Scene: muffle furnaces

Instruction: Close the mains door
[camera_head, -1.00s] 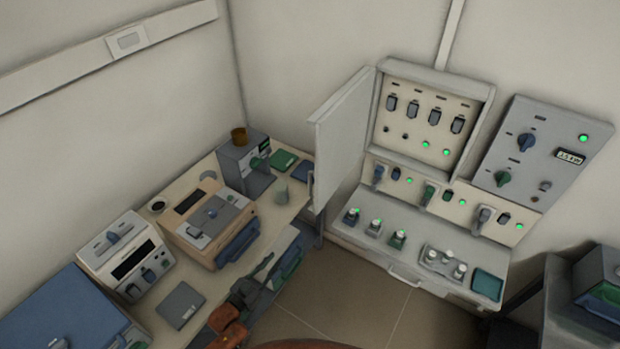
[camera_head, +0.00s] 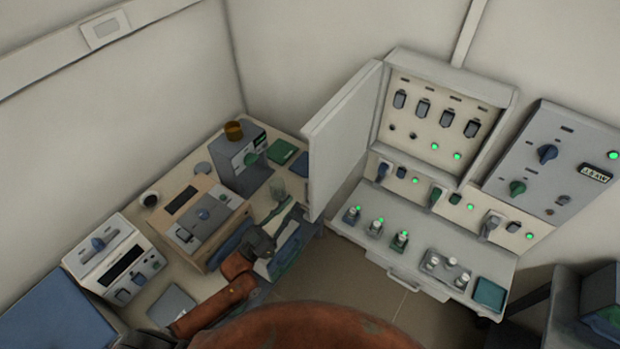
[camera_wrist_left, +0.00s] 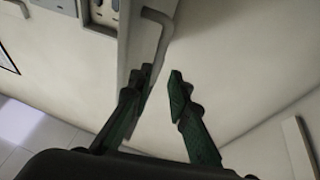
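The mains door (camera_head: 342,135) is a pale panel that stands wide open at the left side of the mains cabinet (camera_head: 440,125). In the left wrist view the door (camera_wrist_left: 135,30) shows close up, nearly edge-on, with a bent grey handle (camera_wrist_left: 160,45) on it. My left gripper (camera_head: 280,203) is left of and below the door in the head view. In the wrist view its green fingers (camera_wrist_left: 155,80) are apart, with the handle's lower end near the left fingertip. I cannot tell whether they touch. My right gripper is out of view.
Switches and small plugs sit on the lower panel (camera_head: 420,255) below the cabinet. A bench on the left holds a beige device (camera_head: 205,215), a grey box (camera_head: 240,165) and a white meter (camera_head: 115,260). A control panel (camera_head: 555,160) hangs at the right. Floor shows between.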

